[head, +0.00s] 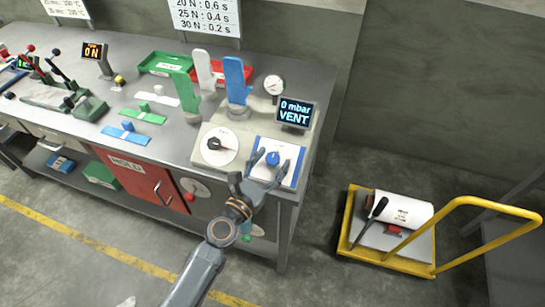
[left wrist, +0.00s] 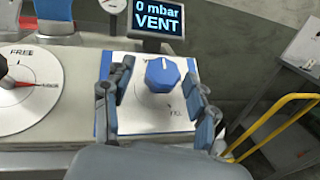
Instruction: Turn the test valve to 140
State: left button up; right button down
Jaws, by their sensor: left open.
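The test valve looks to be the blue knob (head: 273,158) on a white, blue-edged plate (head: 290,150) at the bench's right end. It also shows in the left wrist view (left wrist: 162,74), with lettering on the plate partly hidden. The display (head: 294,112) behind it reads "0 mbar VENT". My left gripper (head: 271,164) is open, its fingers on either side of the knob with a gap each side. In the left wrist view the fingers (left wrist: 150,90) stand apart around the knob and do not touch it. My right gripper is not in view.
A round dial with a black knob (head: 213,143) lies left of the plate. Blue (head: 236,82) and white (head: 203,70) upright glove forms and a gauge (head: 274,84) stand behind. A yellow cart (head: 436,270) stands on the floor to the right.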

pick_arm(q)
jog(key=shift+w+d, duration=0.25)
jog(key=shift+w, duration=0.1)
jog(key=shift+c, duration=0.2)
jog(key=c, duration=1.1)
jog(key=shift+c, duration=0.2)
